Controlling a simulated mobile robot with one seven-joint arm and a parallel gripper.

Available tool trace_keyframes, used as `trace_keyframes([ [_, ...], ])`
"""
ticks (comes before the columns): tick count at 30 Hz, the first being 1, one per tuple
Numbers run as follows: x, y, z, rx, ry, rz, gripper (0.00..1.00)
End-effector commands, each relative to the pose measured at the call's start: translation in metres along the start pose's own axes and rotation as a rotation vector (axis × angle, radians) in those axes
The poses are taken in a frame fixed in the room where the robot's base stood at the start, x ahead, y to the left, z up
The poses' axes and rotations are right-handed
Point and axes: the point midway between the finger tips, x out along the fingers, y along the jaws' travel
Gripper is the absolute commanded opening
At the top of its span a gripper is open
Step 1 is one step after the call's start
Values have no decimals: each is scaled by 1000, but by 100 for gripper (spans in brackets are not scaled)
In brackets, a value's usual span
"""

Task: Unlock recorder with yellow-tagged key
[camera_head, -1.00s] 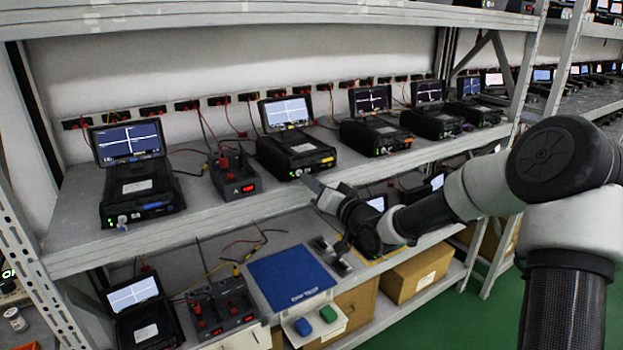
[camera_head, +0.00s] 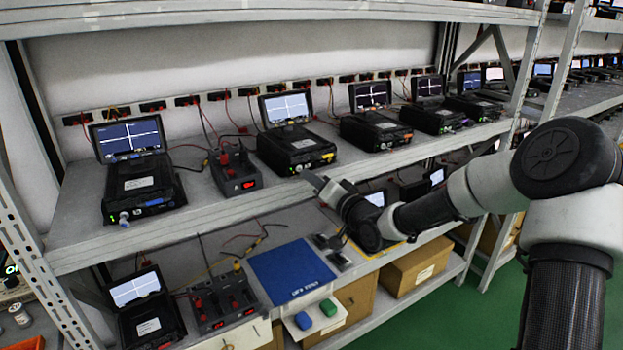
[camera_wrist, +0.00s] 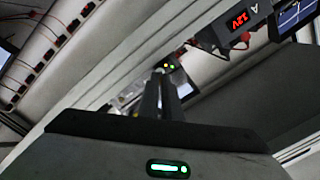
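The recorder with a yellow label (camera_head: 292,154) stands on the upper shelf, its lit screen raised and small green lights on its front. My gripper (camera_head: 313,179) is just in front of the shelf edge, below and slightly right of that recorder's front, apart from it. In the wrist view, the two dark fingers (camera_wrist: 163,96) are close together, pointing at green and yellow lights. A small grey bit shows by their tips, but I cannot tell whether it is a key. No yellow tag can be made out.
A blue-labelled recorder (camera_head: 143,190) stands left, beyond a power supply (camera_head: 236,174) reading in red. Several recorders stand right. The lower shelf holds a blue mat (camera_head: 290,272) and a white tray (camera_head: 318,325) with blue and green pieces. Shelf edges and cables are close.

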Motion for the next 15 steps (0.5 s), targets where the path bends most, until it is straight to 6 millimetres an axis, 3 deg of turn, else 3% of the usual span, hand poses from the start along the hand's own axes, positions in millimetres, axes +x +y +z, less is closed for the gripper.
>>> trace_keyframes([
  [11, -2, 0, 0, 0, -1, 1, 12],
  [15, -17, 1, -1, -1, 1, 2, 12],
])
